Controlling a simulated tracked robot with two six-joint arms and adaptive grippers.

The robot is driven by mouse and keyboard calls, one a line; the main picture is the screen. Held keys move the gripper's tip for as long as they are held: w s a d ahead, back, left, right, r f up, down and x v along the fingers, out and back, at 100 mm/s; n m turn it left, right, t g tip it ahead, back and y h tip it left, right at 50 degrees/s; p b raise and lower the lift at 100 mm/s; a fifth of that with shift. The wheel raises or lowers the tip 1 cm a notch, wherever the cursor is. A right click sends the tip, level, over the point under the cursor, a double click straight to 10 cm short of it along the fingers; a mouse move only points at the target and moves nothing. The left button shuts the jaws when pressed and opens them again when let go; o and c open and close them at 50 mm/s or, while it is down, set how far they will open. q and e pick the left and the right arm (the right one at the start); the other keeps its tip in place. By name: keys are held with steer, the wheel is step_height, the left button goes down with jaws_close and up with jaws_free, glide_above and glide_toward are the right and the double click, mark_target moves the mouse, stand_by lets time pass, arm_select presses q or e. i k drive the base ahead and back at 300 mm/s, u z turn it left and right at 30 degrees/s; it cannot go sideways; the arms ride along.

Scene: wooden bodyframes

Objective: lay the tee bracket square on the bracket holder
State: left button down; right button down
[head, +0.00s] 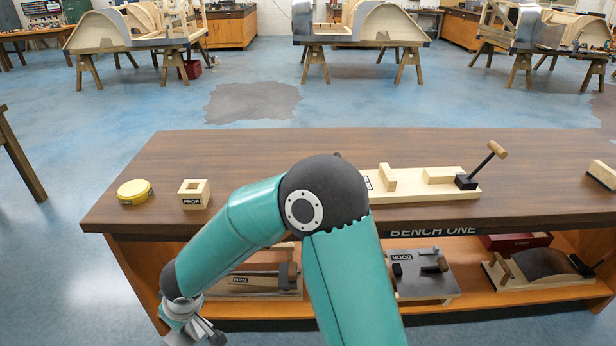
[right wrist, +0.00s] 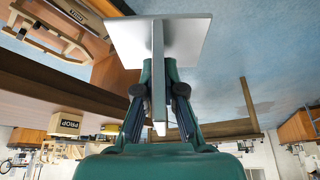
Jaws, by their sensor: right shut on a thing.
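The tee bracket (right wrist: 185,40) is a pale grey plate with a stem at right angles to it. My right gripper (right wrist: 159,95) is shut on the stem, with one finger on each side. In the head view my right arm bends down to the left, and its wrist is in front of the bench, low at the bottom edge; the bracket is not clear there. A pale wooden jig (head: 410,184) with two blocks and a lever clamp lies on the bench top; my arm hides part of its label, so I cannot confirm it is the bracket holder. My left gripper is not in view.
The bench top (head: 240,150) also holds a yellow tin (head: 134,191), a PROP block (head: 194,194) and a wooden block (head: 602,174) at the right. The shelf below holds a TRIM jig (head: 255,284), a DOOR jig (head: 420,276) and a curved jig (head: 540,268). The back left bench top is clear.

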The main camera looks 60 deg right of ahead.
mark_target(403, 181)
steer(key=u, duration=0.75)
steer(key=i, duration=0.15)
steer(key=z, duration=2)
